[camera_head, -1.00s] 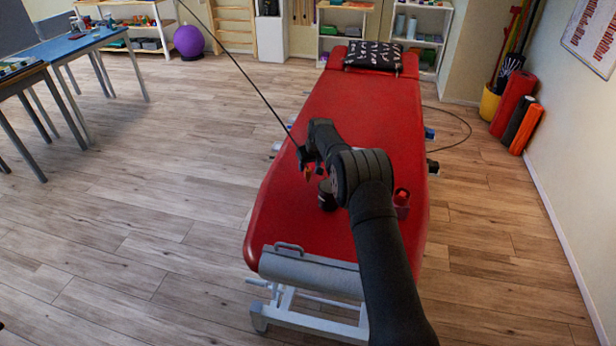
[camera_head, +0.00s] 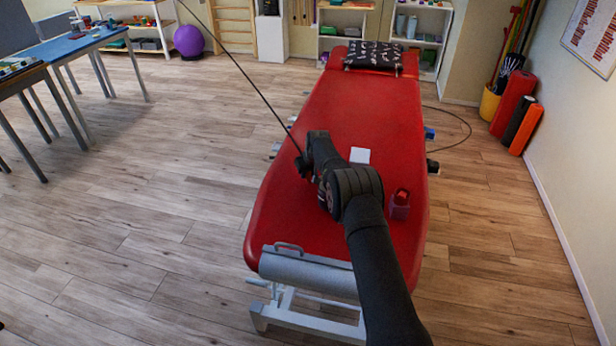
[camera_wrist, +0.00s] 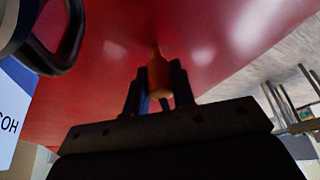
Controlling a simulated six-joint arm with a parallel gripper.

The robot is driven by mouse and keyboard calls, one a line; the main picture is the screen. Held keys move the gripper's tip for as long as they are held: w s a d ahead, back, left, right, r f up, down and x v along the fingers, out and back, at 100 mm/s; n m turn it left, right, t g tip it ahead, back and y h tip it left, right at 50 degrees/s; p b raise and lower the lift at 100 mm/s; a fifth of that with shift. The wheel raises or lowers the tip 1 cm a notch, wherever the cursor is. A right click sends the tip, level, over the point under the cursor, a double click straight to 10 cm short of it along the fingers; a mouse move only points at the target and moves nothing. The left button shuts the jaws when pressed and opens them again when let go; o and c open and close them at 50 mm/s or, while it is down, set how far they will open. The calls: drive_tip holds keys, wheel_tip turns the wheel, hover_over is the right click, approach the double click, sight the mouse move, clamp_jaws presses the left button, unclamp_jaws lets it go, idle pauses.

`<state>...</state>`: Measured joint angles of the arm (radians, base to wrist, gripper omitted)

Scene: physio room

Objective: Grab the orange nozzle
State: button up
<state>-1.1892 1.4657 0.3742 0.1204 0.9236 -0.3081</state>
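The orange nozzle (camera_wrist: 158,76) shows in the wrist view between the two fingers of my gripper (camera_wrist: 157,84). Its narrow tip points away from the gripper, and the fingers appear closed against its sides. A thin blue strip shows beside the left finger. In the head view my gripper (camera_head: 316,178) is low over the red treatment table (camera_head: 350,105), left of my forearm. The nozzle cannot be made out there, and my arm covers much of that area.
A white box (camera_head: 360,155) lies on the table beyond my arm; it also shows with lettering in the wrist view (camera_wrist: 10,110). A red item (camera_head: 400,203) stands near the right edge. A dark curved object (camera_wrist: 60,45) is close by in the wrist view. The table's far half is mostly clear.

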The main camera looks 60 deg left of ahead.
clamp_jaws()
drive_tip(key=shift+r, duration=0.15)
